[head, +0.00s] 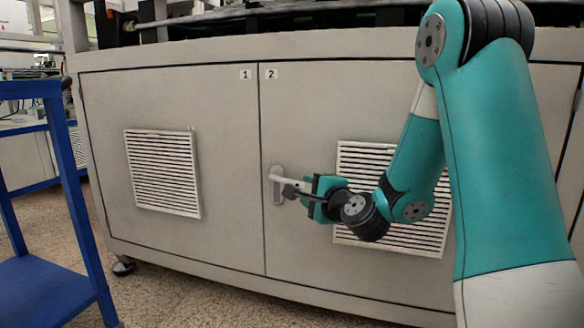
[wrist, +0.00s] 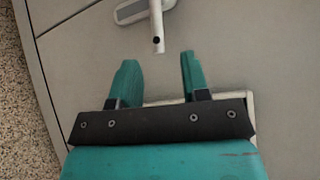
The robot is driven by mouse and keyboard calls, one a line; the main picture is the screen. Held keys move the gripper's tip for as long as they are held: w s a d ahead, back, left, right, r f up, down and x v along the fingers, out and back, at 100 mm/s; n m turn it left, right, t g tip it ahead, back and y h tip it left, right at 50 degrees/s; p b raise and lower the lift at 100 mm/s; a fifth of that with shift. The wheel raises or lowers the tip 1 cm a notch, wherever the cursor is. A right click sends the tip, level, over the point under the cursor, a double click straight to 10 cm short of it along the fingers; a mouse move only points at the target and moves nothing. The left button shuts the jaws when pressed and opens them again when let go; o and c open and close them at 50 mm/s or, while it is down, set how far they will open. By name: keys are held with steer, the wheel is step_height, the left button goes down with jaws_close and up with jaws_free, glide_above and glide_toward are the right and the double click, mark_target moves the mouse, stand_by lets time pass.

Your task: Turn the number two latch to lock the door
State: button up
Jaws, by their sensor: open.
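The number two latch (head: 277,184) is on the right-hand door, beside the seam between the doors. It has a pale rounded plate and a light handle, which points to the right in the head view. In the wrist view the latch plate (wrist: 131,11) is at the top edge, and the handle (wrist: 157,30) comes down towards my gripper (wrist: 156,57). My gripper also shows in the head view (head: 304,188), close to the handle. Its two teal fingers are apart, with the handle's end just ahead of the gap. Contact with the handle cannot be told. The door (head: 320,112) looks flush with its neighbour.
The number one door (head: 100,110) is on the left, with a slatted vent (head: 163,172). Another vent (head: 360,160) lies behind my arm on the number two door. A blue cart (head: 45,290) stands at the left. Speckled floor (head: 175,290) is open before the cabinet.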

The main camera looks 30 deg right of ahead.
mark_target(294, 183)
steer(key=w, duration=0.3)
steer(key=w+p, duration=0.1)
steer(key=w, duration=0.2)
steer(key=w+d+p, duration=0.1)
steer(key=w, duration=0.2)
steer(key=shift+f, duration=0.4)
